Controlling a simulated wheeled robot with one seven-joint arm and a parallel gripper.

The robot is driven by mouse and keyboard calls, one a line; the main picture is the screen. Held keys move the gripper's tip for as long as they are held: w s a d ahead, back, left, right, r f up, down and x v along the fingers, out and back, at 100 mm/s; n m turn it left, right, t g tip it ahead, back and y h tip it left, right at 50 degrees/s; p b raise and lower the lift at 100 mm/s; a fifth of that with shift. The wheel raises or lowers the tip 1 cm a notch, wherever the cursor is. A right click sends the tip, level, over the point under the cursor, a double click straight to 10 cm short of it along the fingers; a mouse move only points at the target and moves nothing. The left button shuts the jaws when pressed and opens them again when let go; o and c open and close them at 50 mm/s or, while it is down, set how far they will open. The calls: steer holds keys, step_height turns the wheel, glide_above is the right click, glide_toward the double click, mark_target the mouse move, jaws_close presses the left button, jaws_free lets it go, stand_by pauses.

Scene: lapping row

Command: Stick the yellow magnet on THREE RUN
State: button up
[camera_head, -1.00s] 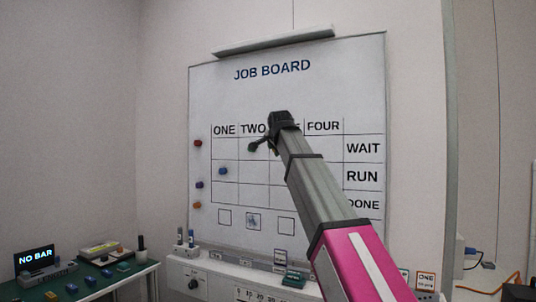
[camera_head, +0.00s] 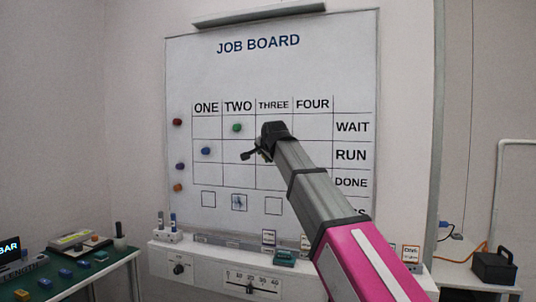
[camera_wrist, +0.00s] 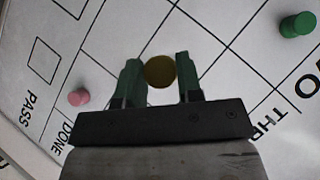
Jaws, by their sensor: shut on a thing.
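The job board (camera_head: 200,75) hangs on the wall with columns ONE to FOUR and rows WAIT, RUN and DONE. My gripper (camera_head: 254,154) is in front of the board, around the RUN row near the line between TWO and THREE. It hides much of the THREE RUN cell. In the wrist view, my gripper (camera_wrist: 158,75) is shut on the round yellow magnet (camera_wrist: 160,71), held between the green fingers. I cannot tell whether the magnet touches the board. The head view does not show the magnet.
A green magnet (camera_head: 237,128) is in TWO WAIT and a blue one (camera_head: 205,151) in ONE RUN. Red (camera_head: 178,122), purple (camera_head: 180,166) and orange (camera_head: 177,187) magnets sit left of the grid. The wrist view shows a pink magnet (camera_wrist: 79,97) near DONE. A shelf (camera_head: 210,265) juts out below.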

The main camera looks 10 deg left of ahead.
steer(key=w, duration=0.8)
steer(key=shift+w+d, duration=0.15)
steer(key=shift+d, duration=0.15)
stand_by(0.5)
stand_by(0.5)
steer(key=o, duration=1)
